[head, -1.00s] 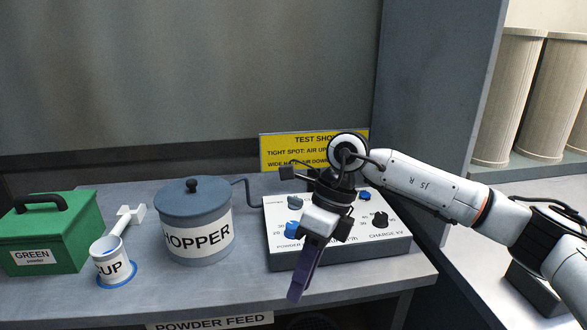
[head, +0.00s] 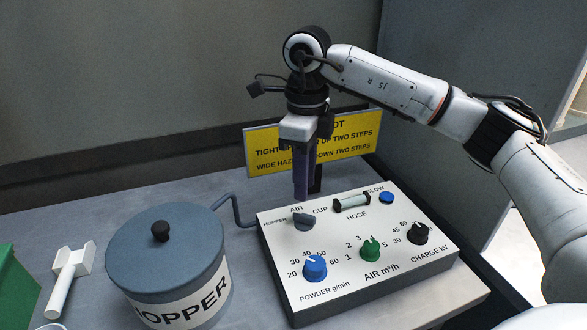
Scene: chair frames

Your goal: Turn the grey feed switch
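The grey feed switch (head: 304,222) is a small grey knob at the upper left of the white control panel (head: 390,272). The words HOPPER, AIR and CUP are printed around it. My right gripper (head: 302,196) points down, with its purple fingertip just above the switch in the picture. A gap shows between the fingertip and the switch. The fingers are seen nearly edge-on, so I cannot tell whether they are open or shut. My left gripper is not in view.
The panel also carries a blue dial (head: 314,268), a green dial (head: 370,249), a black dial (head: 418,233), a hose bar (head: 351,202) and a blue button (head: 386,197). A hopper (head: 168,262) stands left, its pipe (head: 236,208) reaching the panel. A yellow sign (head: 345,150) stands behind.

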